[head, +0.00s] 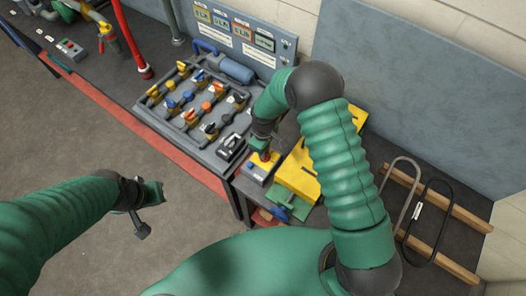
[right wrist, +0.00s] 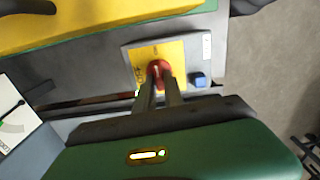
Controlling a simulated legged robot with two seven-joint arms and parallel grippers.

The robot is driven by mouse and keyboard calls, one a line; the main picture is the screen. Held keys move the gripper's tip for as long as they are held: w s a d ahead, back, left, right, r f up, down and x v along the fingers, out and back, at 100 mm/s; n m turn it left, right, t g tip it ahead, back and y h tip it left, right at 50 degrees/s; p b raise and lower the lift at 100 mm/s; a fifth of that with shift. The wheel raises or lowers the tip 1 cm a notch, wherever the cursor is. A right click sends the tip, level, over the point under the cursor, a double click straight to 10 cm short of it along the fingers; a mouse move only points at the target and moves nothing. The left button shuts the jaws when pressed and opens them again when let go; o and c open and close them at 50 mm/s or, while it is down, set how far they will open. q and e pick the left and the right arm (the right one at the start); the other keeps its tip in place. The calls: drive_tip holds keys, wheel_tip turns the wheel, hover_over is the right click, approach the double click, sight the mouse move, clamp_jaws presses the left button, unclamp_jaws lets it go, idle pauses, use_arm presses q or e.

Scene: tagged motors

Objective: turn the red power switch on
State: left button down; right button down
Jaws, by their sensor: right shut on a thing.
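The red power switch (right wrist: 158,70) is a red knob on a yellow plate (right wrist: 174,52) set in a grey box (right wrist: 204,60). My right gripper (right wrist: 160,86) reaches down to it, with its two fingers close together and shut on the knob, hiding part of it. In the head view the same switch box (head: 256,176) sits at the bench's front edge, right of the motor tray, with my right gripper (head: 262,148) over it. My left gripper (head: 147,205) hangs over the floor, away from the bench; its jaws do not show clearly.
A small blue button (right wrist: 199,80) sits beside the yellow plate. A grey tray (head: 196,140) of several coloured motors stands left of the switch box. A yellow piece (head: 298,178) lies close on its right. A wooden rack (head: 440,210) stands farther right. The floor (head: 90,140) in front is clear.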

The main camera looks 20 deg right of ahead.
drive_tip(key=shift+w+d+r+m, duration=0.1)
drive_tip(key=shift+w+m, duration=0.05)
drive_tip(key=shift+m, duration=0.25)
drive_tip(key=c, duration=1.4)
unclamp_jaws()
drive_tip(key=shift+c, duration=0.2)
wheel_tip(320, 180, up, 16)
drive_tip(key=b, duration=0.2)
drive_tip(key=shift+r, duration=0.25)
